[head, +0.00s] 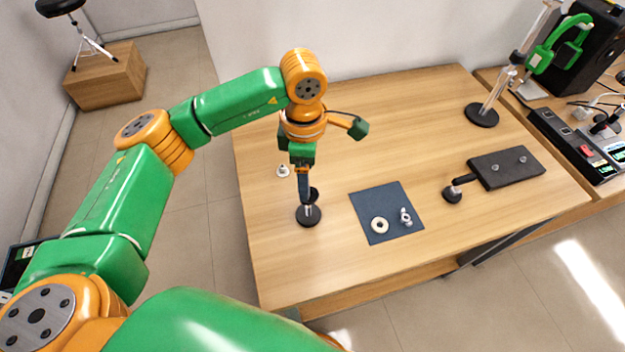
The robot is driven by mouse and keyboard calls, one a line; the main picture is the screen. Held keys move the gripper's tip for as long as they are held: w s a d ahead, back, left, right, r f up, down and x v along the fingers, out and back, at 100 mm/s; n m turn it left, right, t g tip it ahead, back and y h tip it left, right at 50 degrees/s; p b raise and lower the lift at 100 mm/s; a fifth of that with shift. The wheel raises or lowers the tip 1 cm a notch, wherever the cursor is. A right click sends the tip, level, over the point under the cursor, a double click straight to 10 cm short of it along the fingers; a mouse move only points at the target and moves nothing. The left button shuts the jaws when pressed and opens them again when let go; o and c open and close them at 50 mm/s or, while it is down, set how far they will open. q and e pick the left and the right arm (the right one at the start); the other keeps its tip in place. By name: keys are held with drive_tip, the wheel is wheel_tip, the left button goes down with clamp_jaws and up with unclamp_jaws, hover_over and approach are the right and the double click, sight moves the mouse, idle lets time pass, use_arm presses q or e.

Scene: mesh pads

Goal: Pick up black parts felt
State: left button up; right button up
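My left gripper (304,190) points down over the left part of the table, at a small black round-based object (308,215) with a short metal stem. Its fingers are seen narrow and edge-on, so I cannot tell whether they are shut on the stem. A dark blue-black felt-like mat (371,205) lies flat to the right of the gripper, apart from it. A black flat pad (507,168) with two small metal pieces lies farther right. My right gripper is not in view.
A black knob-like object (453,194) sits by the black pad on the wooden table (330,275). A small white piece (283,171) lies left of my gripper. A metal stand (482,115) is at the back right. The table's front and back middle are clear.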

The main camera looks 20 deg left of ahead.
use_arm(q)
drive_tip(key=f, duration=0.2)
drive_tip(key=s+f+p, duration=0.1)
drive_tip(key=shift+d+f, duration=0.2)
drive_tip(key=shift+d, duration=0.05)
drive_tip(key=shift+w+f, duration=0.3)
drive_tip(key=shift+w, duration=0.1)
drive_tip(key=shift+s+r, duration=0.1)
drive_tip(key=shift+s, duration=0.05)
clamp_jaws()
